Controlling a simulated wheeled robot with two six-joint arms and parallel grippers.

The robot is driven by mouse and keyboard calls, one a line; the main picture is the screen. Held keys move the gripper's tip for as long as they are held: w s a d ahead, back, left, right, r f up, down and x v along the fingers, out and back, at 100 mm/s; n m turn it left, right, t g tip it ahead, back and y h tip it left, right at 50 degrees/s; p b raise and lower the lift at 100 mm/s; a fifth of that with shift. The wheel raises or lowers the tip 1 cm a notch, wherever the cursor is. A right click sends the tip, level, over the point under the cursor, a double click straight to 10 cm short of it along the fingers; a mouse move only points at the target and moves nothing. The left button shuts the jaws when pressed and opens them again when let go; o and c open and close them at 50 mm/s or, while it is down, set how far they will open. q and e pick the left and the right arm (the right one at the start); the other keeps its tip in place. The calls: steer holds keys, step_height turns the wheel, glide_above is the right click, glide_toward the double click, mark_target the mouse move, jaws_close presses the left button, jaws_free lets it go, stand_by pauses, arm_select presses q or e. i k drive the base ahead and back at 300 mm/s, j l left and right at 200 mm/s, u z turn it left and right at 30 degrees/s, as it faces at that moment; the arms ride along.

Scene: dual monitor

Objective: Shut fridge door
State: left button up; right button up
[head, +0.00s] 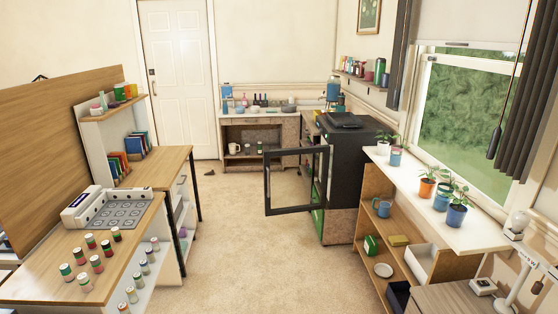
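A small black fridge (348,165) stands against the right wall, with its front facing left into the room. Its door (268,182), a dark frame with a clear pane, stands open. The door sticks out to the left from the fridge, across part of the floor. A green edge shows low at the fridge's front; the inside is mostly hidden from this angle. Neither of my grippers shows in the head view.
Carpeted floor (240,245) is clear in the middle, up to the open door. A wooden desk (85,245) with small jars stands on the left. A shelf unit (372,208) with potted plants above stands on the right. A low counter (228,125) and white door (180,75) are at the back.

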mark_target(326, 149)
steer(key=i+j, duration=0.15)
steer(key=i, duration=0.3)
steer(key=i+j, duration=0.2)
steer(key=i, duration=0.25)
steer(key=i+j+z, duration=0.1)
steer(key=i, duration=0.35)
